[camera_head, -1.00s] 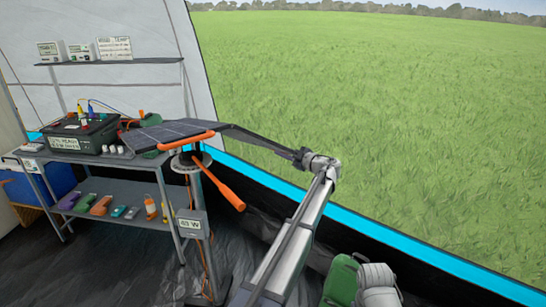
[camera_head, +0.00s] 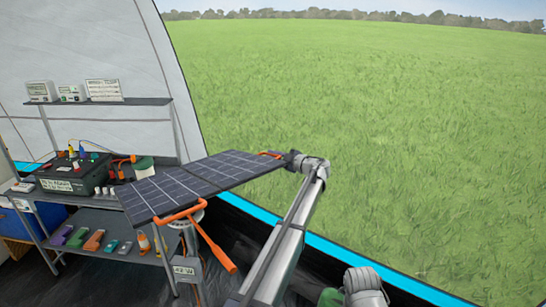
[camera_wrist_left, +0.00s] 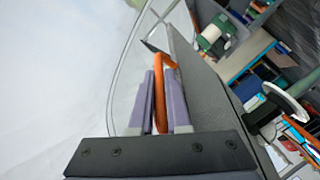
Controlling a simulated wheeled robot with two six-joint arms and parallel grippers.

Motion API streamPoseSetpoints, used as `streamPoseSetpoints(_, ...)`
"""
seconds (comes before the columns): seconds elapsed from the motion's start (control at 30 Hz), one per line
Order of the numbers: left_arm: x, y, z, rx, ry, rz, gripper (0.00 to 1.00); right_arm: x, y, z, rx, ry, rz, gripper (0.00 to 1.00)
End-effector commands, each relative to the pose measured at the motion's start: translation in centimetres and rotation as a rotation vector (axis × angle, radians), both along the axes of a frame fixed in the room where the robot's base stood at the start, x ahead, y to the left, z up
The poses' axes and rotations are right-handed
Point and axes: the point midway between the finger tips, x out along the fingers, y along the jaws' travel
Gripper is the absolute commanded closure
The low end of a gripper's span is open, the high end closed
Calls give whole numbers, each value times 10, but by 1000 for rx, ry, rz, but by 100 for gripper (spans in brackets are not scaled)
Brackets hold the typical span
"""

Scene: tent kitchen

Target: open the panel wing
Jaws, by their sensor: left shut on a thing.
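The solar panel is dark with a pale grid. Its near half (camera_head: 165,190) sits over a stand beside the shelf, with an orange bar handle (camera_head: 180,213) on its front edge. The panel wing (camera_head: 238,168) reaches right from it, spread out face up nearly in line with it. My left gripper (camera_head: 284,156) is at the wing's far right end. In the left wrist view my left gripper (camera_wrist_left: 159,85) has its fingers shut on the wing's orange loop handle (camera_wrist_left: 161,110). The wing's dark back (camera_wrist_left: 205,95) shows beside them.
A metal shelf unit (camera_head: 85,222) at the left bears a black power box (camera_head: 75,175) with cables and several small items. An orange lever (camera_head: 217,253) sticks out below the panel. A tent wall stands behind; open grass lies right.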

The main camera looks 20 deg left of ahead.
Motion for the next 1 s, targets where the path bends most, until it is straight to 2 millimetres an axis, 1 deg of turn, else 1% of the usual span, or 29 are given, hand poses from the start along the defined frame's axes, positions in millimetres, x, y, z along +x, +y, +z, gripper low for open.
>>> streamPoseSetpoints(0.03,0,1,5,3,0,0,100,0,0,4,0,0,0,50)
streamPoseSetpoints(0.13,0,1,7,4,0,-1,100,0,0,6,0,0,0,50)
streamPoseSetpoints(0.53,2,1,8,6,0,-3,100,0,0,6,0,0,0,50)
streamPoseSetpoints(0.57,2,1,8,6,0,-3,84,0,0,6,0,0,0,50)
streamPoseSetpoints(0.8,1,1,7,3,0,-1,57,0,0,6,0,0,0,50)
streamPoseSetpoints(0.83,1,1,7,3,0,-1,55,0,0,6,0,0,0,50)
streamPoseSetpoints(1.0,1,0,6,2,0,-1,55,0,0,6,0,0,0,50)
